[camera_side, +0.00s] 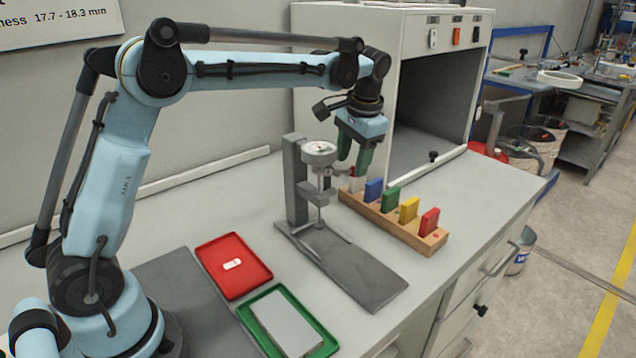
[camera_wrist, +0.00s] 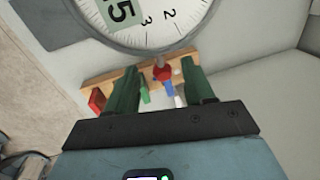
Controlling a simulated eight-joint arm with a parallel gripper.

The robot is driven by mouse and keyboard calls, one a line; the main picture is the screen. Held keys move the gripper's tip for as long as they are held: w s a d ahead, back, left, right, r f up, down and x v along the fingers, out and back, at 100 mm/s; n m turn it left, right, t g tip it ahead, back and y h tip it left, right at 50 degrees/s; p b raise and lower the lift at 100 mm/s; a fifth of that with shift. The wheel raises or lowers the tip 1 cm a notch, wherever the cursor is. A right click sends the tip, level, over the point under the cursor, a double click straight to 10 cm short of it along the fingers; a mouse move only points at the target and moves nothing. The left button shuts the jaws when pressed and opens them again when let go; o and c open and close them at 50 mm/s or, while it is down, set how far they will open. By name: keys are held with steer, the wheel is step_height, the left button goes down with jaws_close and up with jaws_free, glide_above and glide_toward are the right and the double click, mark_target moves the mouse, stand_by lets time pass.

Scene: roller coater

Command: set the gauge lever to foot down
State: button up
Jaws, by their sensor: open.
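The dial gauge (camera_side: 319,152) stands upright on a grey post and flat base (camera_side: 355,270) in the middle of the bench. Its dial face (camera_wrist: 150,20) fills the top of the wrist view. A red knob (camera_wrist: 162,73), apparently the lever's end, shows between my fingers in the wrist view. My gripper (camera_side: 353,168) points down just right of the dial. In the wrist view my gripper (camera_wrist: 160,70) has its two green fingers apart, one on each side of the knob, with gaps. The gauge foot is small and its height is unclear.
A wooden rack (camera_side: 395,225) holding several coloured blocks stands close below and right of my gripper. A red tray (camera_side: 208,252) with a small white piece and a green tray (camera_side: 258,332) with a grey plate lie front left. An open cabinet (camera_side: 345,45) stands behind.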

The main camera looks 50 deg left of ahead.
steer(key=shift+a+f, duration=0.2)
steer(key=shift+f, duration=1.05)
jaws_close()
